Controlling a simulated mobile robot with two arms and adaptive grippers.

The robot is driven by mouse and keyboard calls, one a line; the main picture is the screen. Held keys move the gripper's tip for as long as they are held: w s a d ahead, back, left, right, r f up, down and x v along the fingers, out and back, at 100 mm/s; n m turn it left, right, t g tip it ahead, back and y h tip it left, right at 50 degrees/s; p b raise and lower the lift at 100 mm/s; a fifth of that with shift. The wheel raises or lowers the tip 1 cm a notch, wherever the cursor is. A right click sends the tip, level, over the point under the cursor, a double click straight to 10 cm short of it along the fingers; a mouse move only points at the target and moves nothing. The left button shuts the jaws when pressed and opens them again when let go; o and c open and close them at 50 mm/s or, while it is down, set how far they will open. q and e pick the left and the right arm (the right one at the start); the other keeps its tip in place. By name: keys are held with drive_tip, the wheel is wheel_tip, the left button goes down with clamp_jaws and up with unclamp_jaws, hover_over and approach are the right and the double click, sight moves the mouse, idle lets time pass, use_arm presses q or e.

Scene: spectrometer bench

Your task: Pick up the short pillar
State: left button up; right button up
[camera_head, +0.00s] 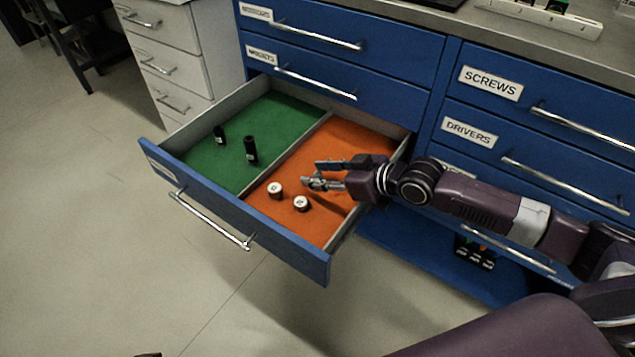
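An open blue drawer (215,212) has a green-lined and an orange-lined compartment. In the green one stand two black pillars with small white labels. The short pillar (219,135) is at the left, and a taller pillar (251,150) is to its right. My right gripper (318,174) is above the orange compartment, to the right of both pillars and apart from them. Its fingers point left and are spread, with nothing visible between them.
Two short white-topped round pieces (275,190) sit in the orange compartment, left of and below my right gripper. A grey divider (288,156) separates the compartments. Blue drawers with metal handles rise behind. The floor left of the drawer is clear.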

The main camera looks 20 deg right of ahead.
drive_tip(key=shift+w+a+f, duration=0.15)
drive_tip(key=shift+w, duration=0.05)
clamp_jaws()
idle(0.4)
